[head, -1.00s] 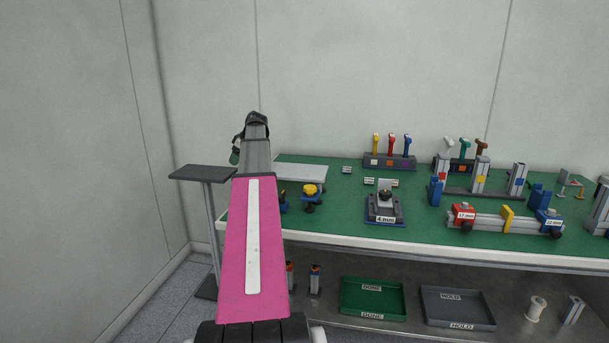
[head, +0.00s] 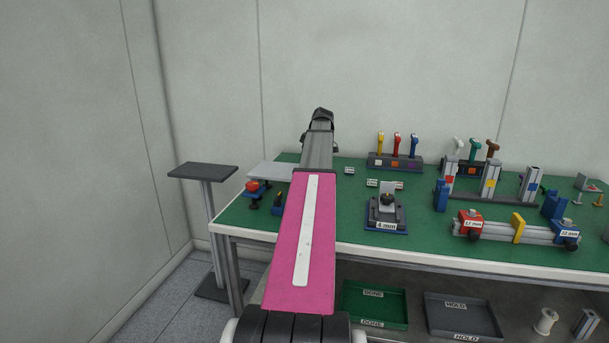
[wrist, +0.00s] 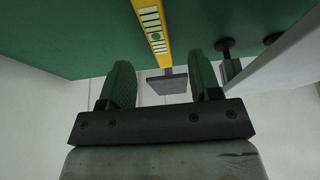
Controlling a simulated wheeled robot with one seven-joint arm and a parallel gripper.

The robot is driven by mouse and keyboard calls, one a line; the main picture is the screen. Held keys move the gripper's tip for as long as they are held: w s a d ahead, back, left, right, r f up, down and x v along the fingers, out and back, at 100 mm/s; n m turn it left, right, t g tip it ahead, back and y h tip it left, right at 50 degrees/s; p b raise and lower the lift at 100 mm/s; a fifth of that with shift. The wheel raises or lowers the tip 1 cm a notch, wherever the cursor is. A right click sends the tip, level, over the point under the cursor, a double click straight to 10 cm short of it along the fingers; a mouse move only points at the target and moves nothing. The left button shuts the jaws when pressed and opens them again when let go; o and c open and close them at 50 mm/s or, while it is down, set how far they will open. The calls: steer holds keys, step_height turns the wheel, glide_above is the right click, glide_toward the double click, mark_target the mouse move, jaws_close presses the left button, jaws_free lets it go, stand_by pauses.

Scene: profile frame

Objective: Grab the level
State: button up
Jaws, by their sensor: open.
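The level is a yellow bar with a pale marked strip and a green spot (wrist: 152,25). It shows in the wrist view at the top centre, over the green bench top. Its near end lies ahead of and between the fingers of my gripper (wrist: 162,78). The gripper is open, with green pads and nothing between them. I cannot tell how high it is above the level. In the head view my pink and grey arm reaches over the left part of the bench; the level and the fingertips are hidden there.
A pale plate (head: 268,171) and a red-knobbed part (head: 252,187) lie left of my arm. A 4 mm block (head: 386,218) stands right of it, a rack of coloured handles (head: 396,162) behind. A grey stand (head: 204,172) is beside the bench's left end.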

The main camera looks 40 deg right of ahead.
steer(key=x, duration=0.8)
steer(key=shift+s+d+f, duration=0.1)
steer(key=shift+d+f, duration=0.05)
steer(key=shift+d, duration=0.25)
jaws_close()
